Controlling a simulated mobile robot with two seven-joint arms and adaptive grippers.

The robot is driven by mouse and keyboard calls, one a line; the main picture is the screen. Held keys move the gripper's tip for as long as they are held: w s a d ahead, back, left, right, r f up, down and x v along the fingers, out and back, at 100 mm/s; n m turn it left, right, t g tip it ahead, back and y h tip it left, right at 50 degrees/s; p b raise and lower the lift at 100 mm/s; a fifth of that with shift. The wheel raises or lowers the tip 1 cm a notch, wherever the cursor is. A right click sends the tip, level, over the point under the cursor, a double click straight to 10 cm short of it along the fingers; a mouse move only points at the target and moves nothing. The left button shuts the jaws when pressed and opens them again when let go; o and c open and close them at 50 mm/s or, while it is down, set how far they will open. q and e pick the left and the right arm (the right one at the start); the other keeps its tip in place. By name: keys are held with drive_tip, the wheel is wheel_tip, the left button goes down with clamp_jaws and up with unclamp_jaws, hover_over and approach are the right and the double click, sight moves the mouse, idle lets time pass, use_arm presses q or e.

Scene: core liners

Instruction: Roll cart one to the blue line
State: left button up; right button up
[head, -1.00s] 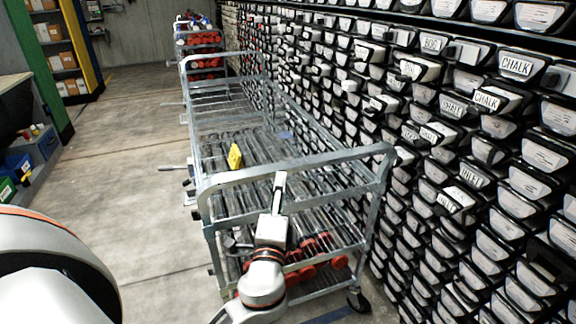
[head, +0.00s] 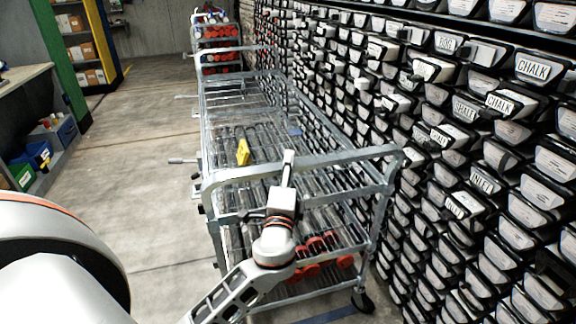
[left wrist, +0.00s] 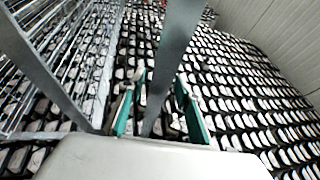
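The nearest cart, a grey metal frame with wire-like shelves (head: 222,240), stands along the wall of boxes. A yellow tag (head: 243,152) shows on it. Its near handle bar (head: 345,157) runs across the top. My left gripper (head: 288,162) reaches over that bar from the near side. In the left wrist view a metal bar (left wrist: 172,60) passes between the green-padded fingers (left wrist: 160,112), with gaps beside it, so the gripper looks open around it. A dark blue strip (head: 328,316) shows on the floor under the near end. My right gripper is out of view.
Another cart with red-ended items (head: 220,58) stands farther back in the same row. The box wall (head: 470,150) runs close along the right. A shelf (head: 85,50) and workbench (head: 25,80) are at the left. The floor (head: 150,150) between is clear.

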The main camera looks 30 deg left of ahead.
use_arm(q)
drive_tip(key=shift+w, duration=0.1)
clamp_jaws()
drive_tip(key=shift+s+d+f, duration=0.25)
drive_tip(key=shift+d, duration=0.2)
drive_tip(key=shift+s+d+r, duration=0.25)
drive_tip(key=shift+s+d, duration=0.15)
drive_tip(key=shift+s, duration=0.1)
unclamp_jaws()
drive_tip(key=shift+w, duration=0.1)
